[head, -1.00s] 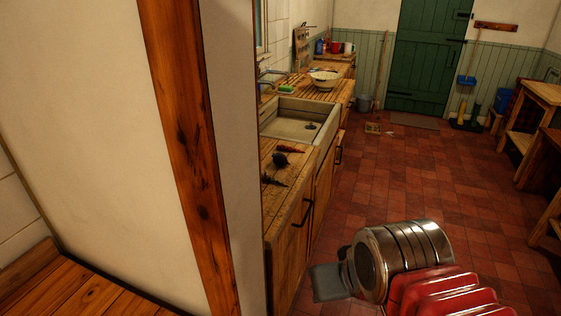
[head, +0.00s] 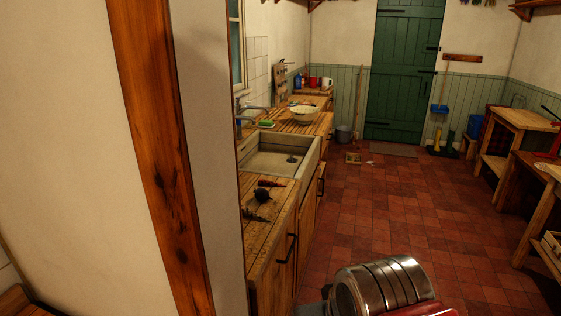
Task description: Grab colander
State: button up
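A pale cream bowl with a dark rim, likely the colander (head: 304,116), stands upright on the wooden draining board beyond the sink. It is small in the head view, and I cannot make out its holes clearly. My arm shows only as a metal cylinder and a red ridged part at the bottom edge, far nearer to me than the bowl. My gripper's fingers are not visible, so their state does not show.
A stone sink (head: 278,153) lies before the bowl. Dark-red vegetables (head: 263,195) lie on the near counter (head: 267,225). A wall with a wooden post (head: 157,150) blocks the left. The red tiled floor (head: 400,205) is mostly clear; wooden tables (head: 516,118) stand right.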

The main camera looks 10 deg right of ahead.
aim_at(304, 116)
jog(key=u, duration=0.05)
jog(key=k, duration=0.5)
jog(key=z, duration=1.1)
jog(key=i, duration=1.6)
jog(key=z, duration=0.05)
